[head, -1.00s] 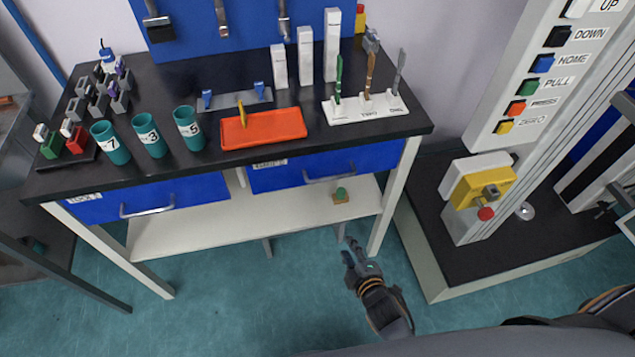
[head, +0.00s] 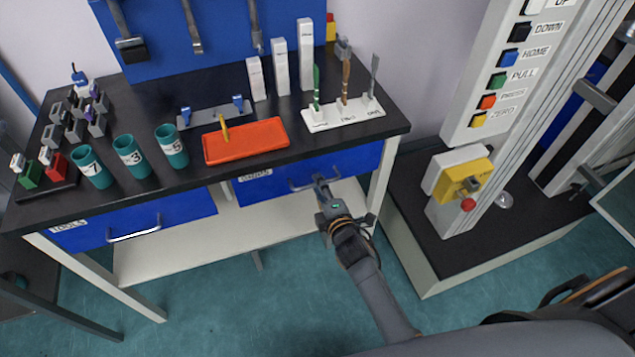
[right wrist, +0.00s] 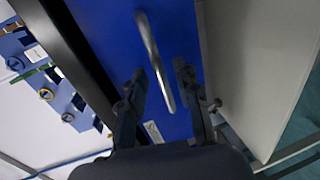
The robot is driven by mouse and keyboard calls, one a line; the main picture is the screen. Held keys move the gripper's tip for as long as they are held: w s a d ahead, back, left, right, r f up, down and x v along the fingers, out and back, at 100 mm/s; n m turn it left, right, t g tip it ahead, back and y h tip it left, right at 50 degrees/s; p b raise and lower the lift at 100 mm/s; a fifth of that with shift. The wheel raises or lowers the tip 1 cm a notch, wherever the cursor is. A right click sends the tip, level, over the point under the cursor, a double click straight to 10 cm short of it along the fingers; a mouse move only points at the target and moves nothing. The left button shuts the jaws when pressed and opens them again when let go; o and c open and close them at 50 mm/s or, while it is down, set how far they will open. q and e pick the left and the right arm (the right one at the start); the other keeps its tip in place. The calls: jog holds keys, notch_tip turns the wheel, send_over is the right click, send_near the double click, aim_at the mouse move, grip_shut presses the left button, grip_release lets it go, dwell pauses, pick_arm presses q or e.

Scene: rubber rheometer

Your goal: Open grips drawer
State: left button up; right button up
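The grips drawer (head: 275,183) is the blue right-hand drawer under the black worktop, with a white label at its left end. It looks closed. Its curved metal handle (head: 299,187) is partly hidden by my right gripper (head: 320,188), which is at the handle's right part. In the right wrist view, my right gripper (right wrist: 160,85) is open. The handle (right wrist: 153,55) runs between its two fingers, with a gap on each side. The blue drawer front (right wrist: 180,35) is close behind the fingertips. My left gripper is out of view.
A second blue drawer (head: 190,207) with its own handle is at the left. A white lower shelf (head: 185,252) lies below. The worktop holds teal cups, an orange tray (head: 245,142) and white blocks. A machine with a yellow switch box (head: 467,180) stands at the right.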

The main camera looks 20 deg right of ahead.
jog(key=shift+x, duration=1.15)
grip_shut()
